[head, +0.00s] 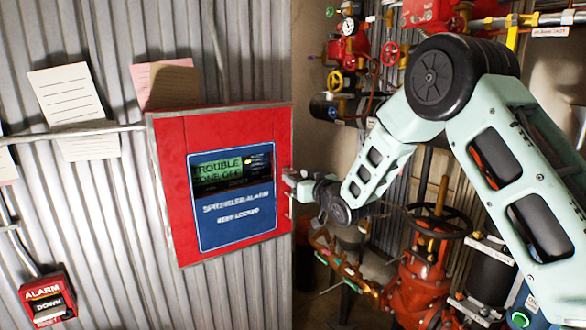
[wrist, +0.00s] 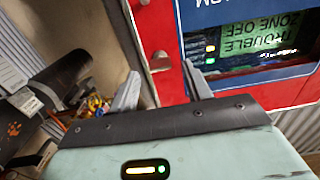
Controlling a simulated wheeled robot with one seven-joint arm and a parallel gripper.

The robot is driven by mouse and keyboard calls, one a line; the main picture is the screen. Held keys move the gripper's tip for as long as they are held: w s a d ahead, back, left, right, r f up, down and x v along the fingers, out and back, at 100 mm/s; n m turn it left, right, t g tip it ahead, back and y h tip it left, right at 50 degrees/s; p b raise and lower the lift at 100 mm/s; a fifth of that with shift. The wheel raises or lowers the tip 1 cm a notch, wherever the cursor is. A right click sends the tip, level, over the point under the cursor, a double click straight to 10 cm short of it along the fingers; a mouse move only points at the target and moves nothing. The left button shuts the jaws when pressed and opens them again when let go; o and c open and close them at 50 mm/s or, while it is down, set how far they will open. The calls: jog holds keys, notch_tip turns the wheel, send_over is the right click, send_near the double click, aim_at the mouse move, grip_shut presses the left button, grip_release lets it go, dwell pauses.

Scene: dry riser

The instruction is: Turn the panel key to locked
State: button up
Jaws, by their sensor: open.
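The red sprinkler alarm panel (head: 222,250) hangs on the corrugated wall in the head view, with a blue face and a lit screen (head: 221,168) reading "TROUBLE ZONE OFF". The panel (wrist: 171,82) also shows, upside down, in the wrist view. My gripper (head: 290,180) is at the panel's right edge. In the wrist view my gripper (wrist: 161,68) is open, its fingers either side of a small metal piece (wrist: 159,60) on the panel's edge; I cannot tell whether they touch it. I cannot make out whether this piece is the key, nor how the key is turned.
A red alarm box (head: 48,299) with a "DOWN" lever is at lower left. Red pipework, gauges and a large valve handwheel (head: 440,222) crowd the right, close behind my arm.

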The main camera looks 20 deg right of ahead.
jog(key=shift+p+x, duration=0.35)
jog(key=shift+x, duration=1.2)
jog(key=c, duration=1)
